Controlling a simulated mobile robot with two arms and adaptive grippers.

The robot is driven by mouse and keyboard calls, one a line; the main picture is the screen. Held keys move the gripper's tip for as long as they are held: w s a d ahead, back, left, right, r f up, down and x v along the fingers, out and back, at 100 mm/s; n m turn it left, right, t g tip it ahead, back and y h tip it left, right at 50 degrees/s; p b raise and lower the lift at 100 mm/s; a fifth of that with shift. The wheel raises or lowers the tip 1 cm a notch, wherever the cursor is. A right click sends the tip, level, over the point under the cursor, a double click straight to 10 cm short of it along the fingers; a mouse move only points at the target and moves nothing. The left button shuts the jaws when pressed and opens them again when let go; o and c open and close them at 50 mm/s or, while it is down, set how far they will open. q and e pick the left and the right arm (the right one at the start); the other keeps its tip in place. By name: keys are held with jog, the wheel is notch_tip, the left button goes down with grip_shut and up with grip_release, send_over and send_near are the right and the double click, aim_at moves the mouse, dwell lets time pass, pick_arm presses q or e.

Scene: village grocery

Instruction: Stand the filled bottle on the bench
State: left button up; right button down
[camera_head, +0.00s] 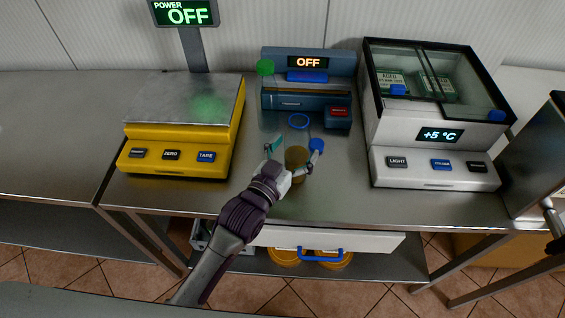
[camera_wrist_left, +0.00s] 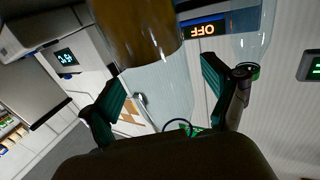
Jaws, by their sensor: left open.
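The bottle (camera_head: 296,157), with brown contents, is upright at the front middle of the steel bench (camera_head: 340,190). In the left wrist view its brown fill (camera_wrist_left: 140,30) shows at the top and clear glass below. My left gripper (camera_head: 293,148) reaches in from the front, its fingers apart on either side of the bottle. In the left wrist view the two green-padded fingers also stand apart, with clear glass between them. I cannot tell whether the bottle's base touches the bench.
A yellow scale (camera_head: 180,150) stands left, a blue machine reading OFF (camera_head: 305,85) behind, and a chilled case (camera_head: 430,165) right. An open white drawer (camera_head: 330,240) is below the bench edge. Bench left of the scale is clear.

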pick_arm(q)
jog(key=b+v, duration=0.1)
jog(key=v, duration=1)
jog(key=shift+s+b, duration=0.25)
jog(key=shift+b, duration=0.05)
jog(key=shift+a, duration=0.1)
jog(key=shift+f, duration=0.1)
